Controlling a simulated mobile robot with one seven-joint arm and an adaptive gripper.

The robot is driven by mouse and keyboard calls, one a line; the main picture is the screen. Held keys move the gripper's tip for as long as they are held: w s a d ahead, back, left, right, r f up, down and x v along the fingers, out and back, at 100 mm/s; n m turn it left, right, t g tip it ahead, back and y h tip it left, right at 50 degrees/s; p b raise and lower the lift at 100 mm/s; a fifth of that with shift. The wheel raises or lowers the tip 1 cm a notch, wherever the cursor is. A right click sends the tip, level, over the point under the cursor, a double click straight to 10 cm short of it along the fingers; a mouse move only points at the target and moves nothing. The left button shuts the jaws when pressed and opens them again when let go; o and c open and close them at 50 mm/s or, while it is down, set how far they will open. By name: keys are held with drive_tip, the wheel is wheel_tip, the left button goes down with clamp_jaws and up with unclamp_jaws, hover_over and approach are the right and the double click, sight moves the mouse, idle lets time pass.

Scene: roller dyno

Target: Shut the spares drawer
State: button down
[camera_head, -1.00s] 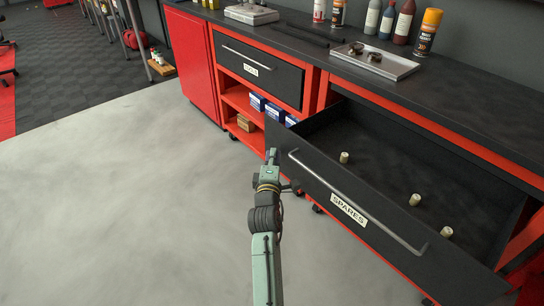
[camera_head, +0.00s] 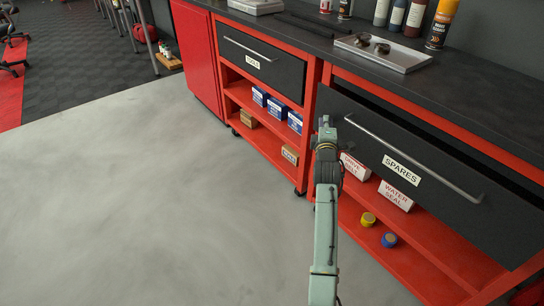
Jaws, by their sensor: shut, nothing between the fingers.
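The spares drawer (camera_head: 440,158) has a dark front with a "SPARES" label and a long bar handle (camera_head: 405,153). It stands slightly out from the cabinet, with a narrow dark gap showing behind its top edge at the right. The inside of the drawer is hidden. My gripper (camera_head: 326,124) is shut and empty at the left end of the drawer front, just left of the handle's left end. I cannot tell if it touches the front.
The tools drawer (camera_head: 262,66) is shut at the left. Blue boxes (camera_head: 276,108) stand on the shelves below it. White boxes (camera_head: 395,196), a yellow roll (camera_head: 368,219) and a blue roll (camera_head: 389,240) sit under the spares drawer. A tray (camera_head: 383,52) lies on the worktop. The floor is clear.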

sight(339, 121)
drive_tip(key=w+d+b, duration=0.2)
drive_tip(key=d, duration=0.1)
drive_tip(key=w+d+b, duration=0.1)
drive_tip(key=d, duration=0.1)
drive_tip(key=shift+w+f, duration=0.15)
drive_tip(key=shift+w, duration=0.2)
drive_tip(key=shift+w+d+b, duration=0.5)
drive_tip(key=shift+b, duration=0.15)
drive_tip(key=shift+r, duration=0.25)
drive_tip(key=shift+d, duration=0.1)
